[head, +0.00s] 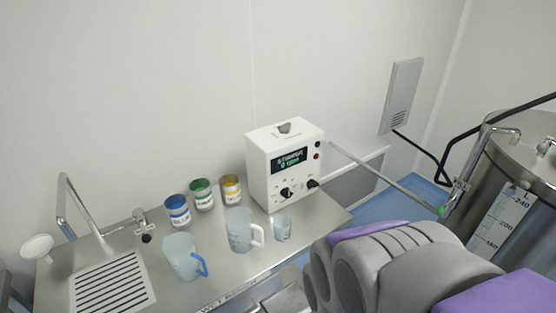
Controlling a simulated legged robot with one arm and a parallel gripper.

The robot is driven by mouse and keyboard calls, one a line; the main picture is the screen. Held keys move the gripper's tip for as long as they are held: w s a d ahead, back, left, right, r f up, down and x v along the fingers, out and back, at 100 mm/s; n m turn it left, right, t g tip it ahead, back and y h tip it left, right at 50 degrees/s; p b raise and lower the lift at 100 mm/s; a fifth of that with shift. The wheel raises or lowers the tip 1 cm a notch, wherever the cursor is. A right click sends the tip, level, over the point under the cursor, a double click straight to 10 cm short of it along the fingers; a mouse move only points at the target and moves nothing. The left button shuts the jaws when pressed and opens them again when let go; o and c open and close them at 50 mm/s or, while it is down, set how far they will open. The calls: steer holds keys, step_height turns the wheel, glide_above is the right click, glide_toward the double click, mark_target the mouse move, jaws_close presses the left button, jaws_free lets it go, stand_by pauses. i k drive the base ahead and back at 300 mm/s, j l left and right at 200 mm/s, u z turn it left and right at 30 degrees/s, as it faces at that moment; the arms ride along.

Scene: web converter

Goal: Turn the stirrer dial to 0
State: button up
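The stirrer unit (262,168) is a white box standing on the steel bench against the wall. Its front has a dark display (289,159) with green text that is too small to read surely. Below the display are two black dials, a larger left dial (286,193) and a right dial (312,184). I cannot tell which one is the stirrer dial or what exact mark either points to. Grey and purple links of my arm fill the lower right, in front of and to the right of the box. My gripper does not show.
Blue, green and yellow labelled cans (203,194) stand left of the box. A blue-handled jug (180,257), a white-handled jug (239,230) and a small beaker (283,228) stand near the front. A sink grate (110,283) is at left, a steel tank (520,165) at right.

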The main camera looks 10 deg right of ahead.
mark_target(286, 192)
steer(key=i+j+z, duration=0.25)
steer(key=j+z, duration=0.2)
steer(key=z, duration=1.15)
